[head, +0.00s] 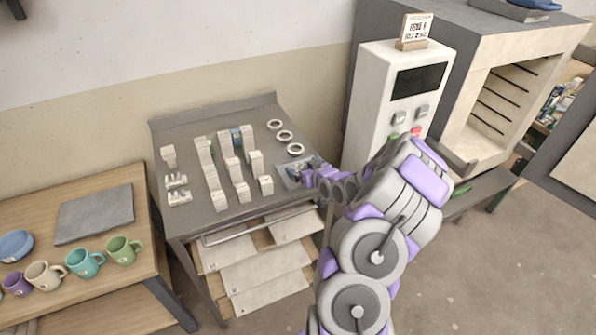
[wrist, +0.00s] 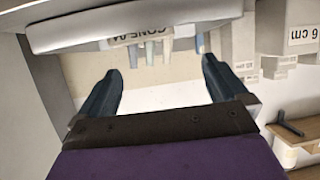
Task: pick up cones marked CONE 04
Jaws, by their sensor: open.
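In the wrist view, a label reading CONE 04 (wrist: 134,34) shows upside down on a pale curved holder (wrist: 75,32) at the top. Several small pale cones (wrist: 150,53) show beside the label, with a bluish one (wrist: 200,43) to the right. My gripper (wrist: 158,66) is open, with its two dark fingers apart and nothing between them. The cones lie beyond the fingertips, not visibly touched. In the head view, my gripper (head: 306,177) is low at the right edge of the grey table, by a small tray whose contents it partly hides.
The grey table (head: 190,140) holds stacked white blocks (head: 212,178), white rings (head: 284,135) and small racks (head: 177,189) at left. A white control box (head: 365,110) stands close on the right. A 6 cm block (wrist: 302,35) shows in the wrist view. Mugs (head: 85,262) stand at lower left.

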